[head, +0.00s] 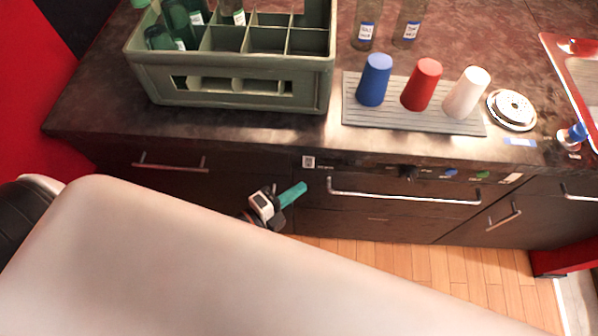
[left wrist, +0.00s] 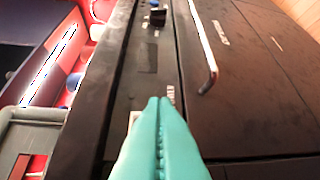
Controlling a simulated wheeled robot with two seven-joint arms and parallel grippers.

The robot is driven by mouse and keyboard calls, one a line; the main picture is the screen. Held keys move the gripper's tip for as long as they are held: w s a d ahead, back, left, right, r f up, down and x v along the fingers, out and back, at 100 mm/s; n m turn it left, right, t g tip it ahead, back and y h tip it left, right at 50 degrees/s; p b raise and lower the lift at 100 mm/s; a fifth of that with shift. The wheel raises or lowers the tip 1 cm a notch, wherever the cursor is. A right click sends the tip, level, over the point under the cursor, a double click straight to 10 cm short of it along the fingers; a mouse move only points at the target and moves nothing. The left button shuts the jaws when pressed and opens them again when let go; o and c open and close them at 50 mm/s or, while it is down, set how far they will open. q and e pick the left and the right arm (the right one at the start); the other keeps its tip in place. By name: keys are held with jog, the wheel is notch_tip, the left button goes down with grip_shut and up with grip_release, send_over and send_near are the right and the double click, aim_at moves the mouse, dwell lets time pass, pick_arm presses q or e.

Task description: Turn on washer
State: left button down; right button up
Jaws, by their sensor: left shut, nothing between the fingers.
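The washer (head: 375,220) is a dark front under the counter, with a long metal handle (head: 405,198). Its panel strip above the handle carries a black knob (head: 407,172), a blue button (head: 450,173) and a green button (head: 482,174). My left gripper (head: 304,186) has teal fingers, shut and empty, near the left end of the panel and handle. In the left wrist view its fingertips (left wrist: 160,100) point along the panel, with the knob (left wrist: 156,20) farther off and the washer handle (left wrist: 205,50) at right. My right gripper is not in view.
On the counter stand a green bottle crate (head: 235,85) and a grey ridged mat (head: 355,118) with blue, red and white cups. A small drawer handle (head: 170,167) sticks out at left. Wooden floor (head: 470,270) shows below the washer.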

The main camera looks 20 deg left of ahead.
aim_at(310, 167)
pick_arm(q)
jog(key=shift+w+a+f, duration=0.1)
jog(key=shift+w, duration=0.65)
jog(key=shift+w+a+f, duration=0.15)
jog(key=shift+w, duration=0.6)
jog(key=shift+w+a+f, duration=0.1)
jog(key=shift+w, duration=0.65)
jog(key=shift+w+a+f+b, duration=0.1)
jog(key=shift+w+f+b, duration=0.15)
jog(key=shift+f+b, duration=0.25)
jog(key=shift+r, duration=0.45)
jog(key=shift+f, duration=0.1)
